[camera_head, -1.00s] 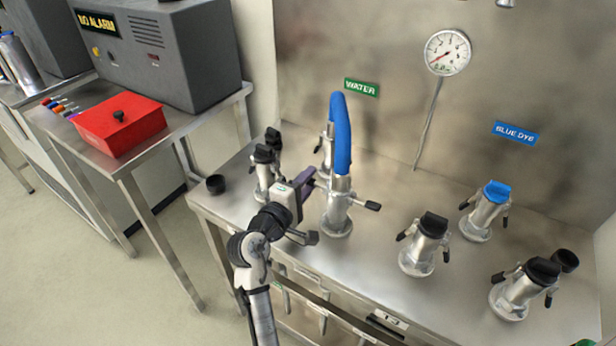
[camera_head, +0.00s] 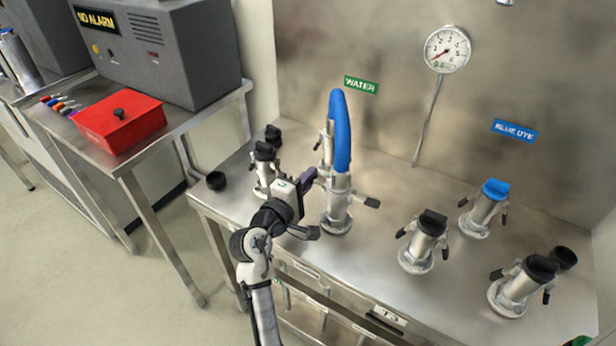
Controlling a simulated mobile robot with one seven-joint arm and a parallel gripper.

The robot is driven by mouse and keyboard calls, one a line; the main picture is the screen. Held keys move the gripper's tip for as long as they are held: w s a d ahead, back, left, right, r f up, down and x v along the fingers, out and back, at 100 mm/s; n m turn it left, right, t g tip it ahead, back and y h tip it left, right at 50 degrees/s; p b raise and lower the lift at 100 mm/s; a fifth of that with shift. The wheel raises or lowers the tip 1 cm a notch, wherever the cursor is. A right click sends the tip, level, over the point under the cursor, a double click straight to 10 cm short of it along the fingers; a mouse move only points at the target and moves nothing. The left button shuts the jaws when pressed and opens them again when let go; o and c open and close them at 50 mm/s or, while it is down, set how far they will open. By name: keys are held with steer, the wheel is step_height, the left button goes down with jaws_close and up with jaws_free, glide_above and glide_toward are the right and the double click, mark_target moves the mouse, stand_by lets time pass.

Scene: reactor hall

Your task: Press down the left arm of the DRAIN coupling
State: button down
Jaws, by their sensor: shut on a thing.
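No DRAIN label is readable in view. My gripper (camera_head: 312,183) is at the left side of a silver coupling (camera_head: 337,212) with a bent blue hose (camera_head: 342,132) rising from it. One purple finger shows against the coupling. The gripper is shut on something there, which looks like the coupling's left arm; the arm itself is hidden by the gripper. The coupling's right arm (camera_head: 371,202), with a black tip, sticks out to the side. The coupling stands upright on the steel bench.
More stand to the right: a black-capped one (camera_head: 424,245), a blue-capped one (camera_head: 484,212) and another black-capped one (camera_head: 522,285).

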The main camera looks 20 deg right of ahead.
steer(key=n+p, duration=0.1)
steer(key=p, duration=0.1)
steer(key=f+n+p, duration=0.1)
steer(key=n+p, duration=0.1)
steer(key=shift+s+d, duration=0.1)
steer(key=shift+s, duration=0.05)
steer(key=n+p, duration=0.1)
steer(key=f+n+p, duration=0.1)
steer(key=n+p, duration=0.1)
steer(key=n, duration=0.1)
steer(key=shift+s+d+f, duration=0.2)
steer(key=shift+s, duration=0.1)
steer(key=shift+s+d+f+n+p, duration=0.3)
steer(key=shift+f+n+p, duration=0.15)
steer(key=shift+n, duration=0.55)
steer(key=shift+s+d+f+n+p, duration=0.15)
steer(key=shift+s+f+n+p, duration=0.15)
steer(key=shift+n+p, duration=0.5)
steer(key=shift+n, duration=0.4)
steer(key=c, duration=1.5)
jaws_free()
steer(key=shift+c, duration=0.2)
steer(key=shift+f, duration=0.1)
steer(key=shift+s, duration=0.1)
